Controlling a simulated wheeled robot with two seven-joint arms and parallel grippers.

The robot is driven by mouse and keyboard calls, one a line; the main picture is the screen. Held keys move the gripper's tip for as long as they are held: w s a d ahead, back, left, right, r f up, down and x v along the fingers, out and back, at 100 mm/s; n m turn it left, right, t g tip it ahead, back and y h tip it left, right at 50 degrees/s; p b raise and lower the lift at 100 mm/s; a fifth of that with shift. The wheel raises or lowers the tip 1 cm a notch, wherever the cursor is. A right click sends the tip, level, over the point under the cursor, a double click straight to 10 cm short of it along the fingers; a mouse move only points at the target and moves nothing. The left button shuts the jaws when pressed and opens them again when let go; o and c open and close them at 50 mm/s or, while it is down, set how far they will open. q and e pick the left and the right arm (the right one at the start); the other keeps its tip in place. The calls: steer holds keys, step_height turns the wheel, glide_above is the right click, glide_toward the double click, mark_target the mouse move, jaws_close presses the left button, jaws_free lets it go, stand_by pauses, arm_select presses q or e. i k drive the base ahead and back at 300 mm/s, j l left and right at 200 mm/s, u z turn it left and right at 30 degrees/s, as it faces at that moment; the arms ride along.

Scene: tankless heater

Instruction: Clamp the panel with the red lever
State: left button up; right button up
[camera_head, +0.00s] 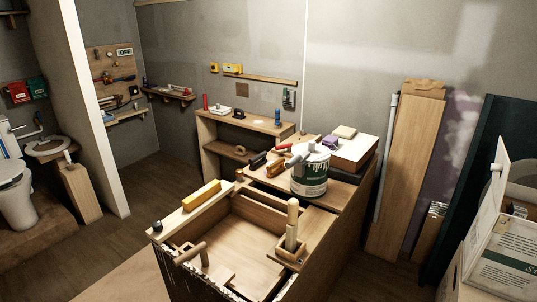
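Neither of my grippers shows in the head view. No red lever can be made out for certain. A small red-handled item (284,146) lies on the workbench behind its open well, left of a paint bucket (310,174). A small red upright object (205,102) stands on the low shelf unit at the back. I cannot tell whether either is the lever. No panel is clearly identifiable. A wide wooden board (408,170) leans upright against the wall at the right, and no clamp is visible on it.
The workbench (337,225) with a recessed well fills the centre front. A yellow block (201,194) lies on its left rim. Wooden handles (291,222) rise at the well. A white printed box (505,258) stands at the right. Open floor (130,225) lies left of the bench.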

mark_target(288, 146)
steer(key=i+j+z, duration=0.15)
steer(key=i, duration=0.55)
steer(key=i+l, duration=0.15)
steer(key=l, duration=0.2)
steer(key=i+l, duration=0.1)
steer(key=l, duration=0.25)
steer(key=z, duration=0.05)
